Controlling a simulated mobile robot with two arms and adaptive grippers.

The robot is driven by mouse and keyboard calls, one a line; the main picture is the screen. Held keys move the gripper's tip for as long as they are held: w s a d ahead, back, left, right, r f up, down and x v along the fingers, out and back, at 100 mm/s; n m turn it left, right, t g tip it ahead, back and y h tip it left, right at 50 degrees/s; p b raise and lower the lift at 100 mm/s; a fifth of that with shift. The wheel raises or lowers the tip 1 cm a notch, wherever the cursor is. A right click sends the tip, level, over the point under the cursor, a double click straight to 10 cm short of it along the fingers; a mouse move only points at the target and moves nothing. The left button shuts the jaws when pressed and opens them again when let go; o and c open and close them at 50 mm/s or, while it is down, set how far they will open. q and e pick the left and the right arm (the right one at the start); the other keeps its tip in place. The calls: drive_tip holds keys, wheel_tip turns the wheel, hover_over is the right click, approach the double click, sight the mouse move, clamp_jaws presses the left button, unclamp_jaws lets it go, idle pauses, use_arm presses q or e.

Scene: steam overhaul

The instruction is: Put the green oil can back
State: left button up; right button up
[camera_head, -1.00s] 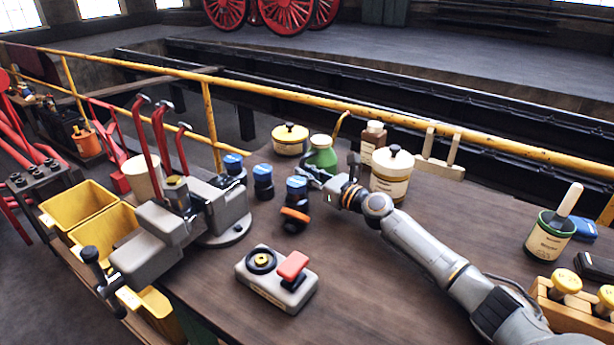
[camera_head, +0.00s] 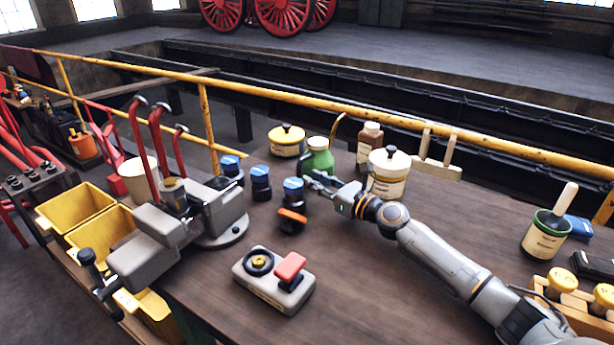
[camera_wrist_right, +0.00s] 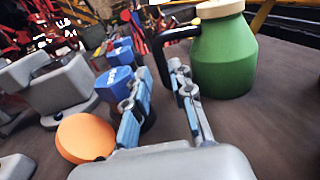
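The green oil can (camera_head: 317,160) stands upright on the bench, with a thin curved brass spout rising on its right. My right gripper (camera_head: 318,181) is just on the near side of it, low over the bench and pointing left. My left gripper is not in view.
Blue-capped jars (camera_head: 261,183) and an orange-knobbed item (camera_head: 292,218) stand left of my gripper. The front middle of the bench (camera_head: 390,290) is clear.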

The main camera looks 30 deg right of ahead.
drive_tip(key=shift+v, duration=1.55)
drive_tip(key=shift+r, duration=0.1)
